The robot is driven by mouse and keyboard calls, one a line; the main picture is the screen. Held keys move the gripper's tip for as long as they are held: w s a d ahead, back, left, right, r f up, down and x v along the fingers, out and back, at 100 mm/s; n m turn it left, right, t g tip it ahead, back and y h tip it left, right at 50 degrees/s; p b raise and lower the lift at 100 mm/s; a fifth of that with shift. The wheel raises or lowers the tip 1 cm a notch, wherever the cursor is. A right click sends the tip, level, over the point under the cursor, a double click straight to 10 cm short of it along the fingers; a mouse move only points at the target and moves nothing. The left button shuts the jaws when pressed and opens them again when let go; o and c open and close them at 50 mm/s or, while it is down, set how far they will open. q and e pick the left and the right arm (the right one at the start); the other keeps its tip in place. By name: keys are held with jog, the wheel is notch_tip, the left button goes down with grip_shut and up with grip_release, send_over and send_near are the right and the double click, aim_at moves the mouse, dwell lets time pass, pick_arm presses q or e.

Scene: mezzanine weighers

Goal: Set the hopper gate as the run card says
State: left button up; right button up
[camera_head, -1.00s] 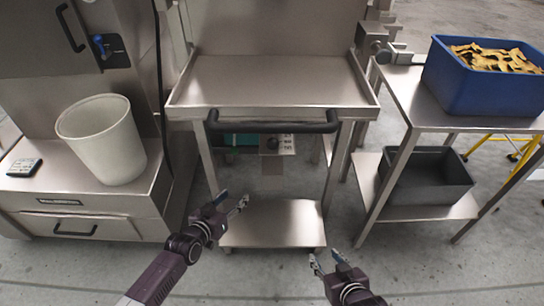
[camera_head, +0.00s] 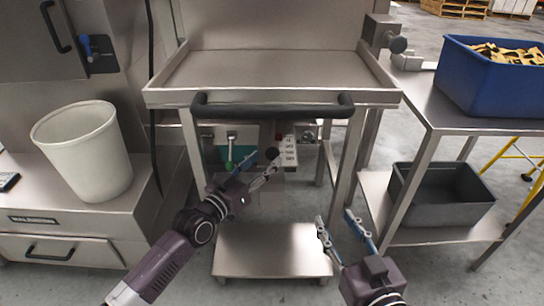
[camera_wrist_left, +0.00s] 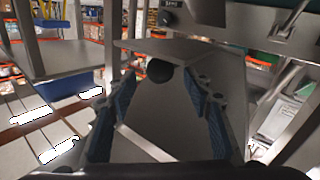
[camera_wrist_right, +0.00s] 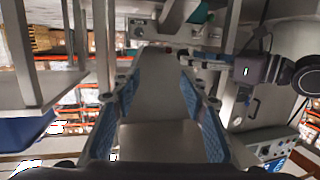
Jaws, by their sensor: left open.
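A dark round knob (camera_head: 271,153) shows under the steel tray, beside a pale plate with lines of print (camera_head: 287,150) too small to read; this looks like the hopper gate's handle and scale. My left gripper (camera_head: 260,168) is open just in front of the knob. In the left wrist view the knob (camera_wrist_left: 160,73) appears between and beyond the open fingers (camera_wrist_left: 161,88), with no contact evident. My right gripper (camera_head: 334,217) is open and empty, lower and to the right; its spread fingers (camera_wrist_right: 157,88) also show in the right wrist view. I cannot identify a run card.
The steel tray (camera_head: 270,70) with its black handlebar (camera_head: 272,109) overhangs the knob. A green knob (camera_head: 229,165) hangs left of it. A white bin (camera_head: 85,150) stands left; a blue crate (camera_head: 480,85) and grey tub (camera_head: 440,195) stand right.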

aim_at(269, 157)
pick_arm(q)
jog(key=b+x, duration=0.1)
jog(key=x, duration=0.3)
jog(key=shift+w+d, duration=0.15)
jog(key=shift+w, duration=0.05)
pick_arm(e)
notch_tip(269, 157, up, 8)
jog(key=a+t+y, duration=0.1)
jog(key=t, duration=0.3)
jog(key=shift+w, duration=0.15)
jog(key=shift+f, duration=0.1)
pick_arm(q)
grip_shut()
pick_arm(e)
jog(key=shift+a, duration=0.1)
